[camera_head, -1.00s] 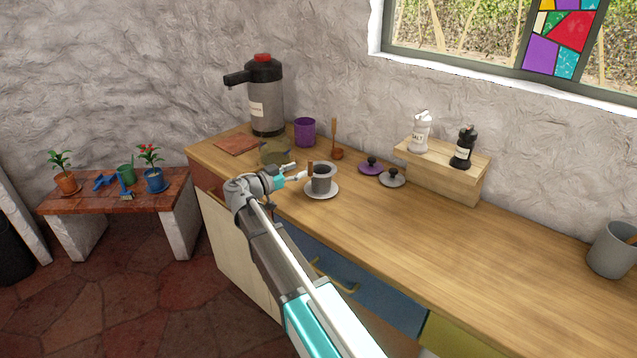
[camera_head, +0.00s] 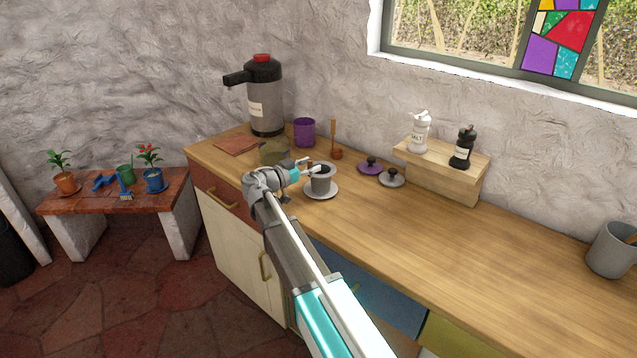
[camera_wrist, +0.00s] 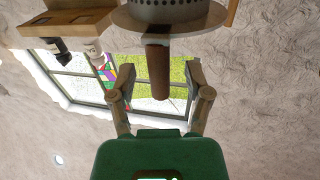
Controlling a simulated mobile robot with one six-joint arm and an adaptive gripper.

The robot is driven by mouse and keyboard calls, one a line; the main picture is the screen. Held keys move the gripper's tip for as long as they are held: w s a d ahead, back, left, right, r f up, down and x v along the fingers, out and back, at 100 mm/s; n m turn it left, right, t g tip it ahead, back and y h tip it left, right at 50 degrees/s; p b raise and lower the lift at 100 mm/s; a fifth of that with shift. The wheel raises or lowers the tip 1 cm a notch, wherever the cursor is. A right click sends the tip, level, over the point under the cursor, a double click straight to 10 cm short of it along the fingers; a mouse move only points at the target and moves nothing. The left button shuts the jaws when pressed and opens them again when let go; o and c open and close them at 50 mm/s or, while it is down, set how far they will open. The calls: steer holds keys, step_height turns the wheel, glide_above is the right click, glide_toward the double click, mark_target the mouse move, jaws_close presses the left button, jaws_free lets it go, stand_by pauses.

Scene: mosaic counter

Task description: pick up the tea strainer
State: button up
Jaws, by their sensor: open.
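The tea strainer (camera_head: 322,168) is grey and sits in the top of a grey cup (camera_head: 321,184) on a pale saucer (camera_head: 322,194). In the wrist view, which looks upside down, its perforated metal part (camera_wrist: 165,12) is at the top edge and its brown handle (camera_wrist: 158,80) points toward my gripper. My gripper (camera_head: 307,165) is at the left side of the strainer in the head view. In the wrist view my gripper (camera_wrist: 157,70) is open, one finger on each side of the handle, with gaps showing. The handle is largely hidden in the head view.
A greenish bowl (camera_head: 274,152) stands just behind my gripper. A purple cup (camera_head: 304,132), a dispenser (camera_head: 265,100) and two lids (camera_head: 370,167) are farther back. A wooden riser (camera_head: 440,172) holds two shakers.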

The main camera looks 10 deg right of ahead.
stand_by(0.4)
jaws_close()
